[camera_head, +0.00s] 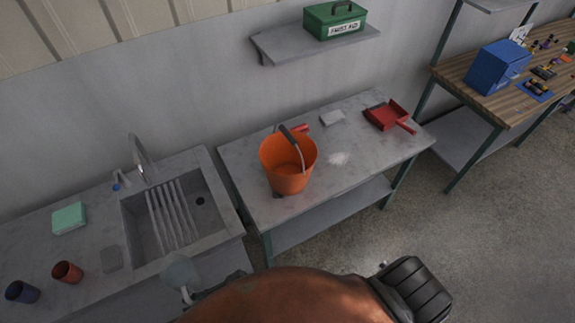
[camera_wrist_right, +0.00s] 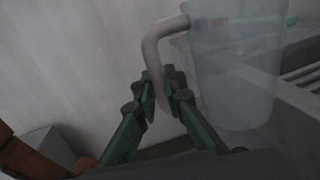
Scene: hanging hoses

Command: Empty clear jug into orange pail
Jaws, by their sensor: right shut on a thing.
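The orange pail (camera_head: 286,170) stands upright on the grey table (camera_head: 245,205) in the middle of the head view. A dark-gripped bail handle rises above its rim. The clear jug (camera_head: 182,272) is at the bottom of the head view, in front of the sink counter and left of the pail. My right gripper (camera_wrist_right: 163,82) is shut on the pale handle of the clear jug (camera_wrist_right: 236,65) in the wrist view. The jug looks near upright there. I cannot tell what is in it. My own arm hides much of the bottom of the head view. My left gripper is not in view.
A sink (camera_head: 165,225) with a tap (camera_head: 143,158) is left of the table. Two cups (camera_head: 67,272) and a green block (camera_head: 69,218) are on its counter. A red dustpan (camera_head: 388,117) and a white block (camera_head: 333,117) lie right of the pail. A shelf (camera_head: 280,45) hangs above.

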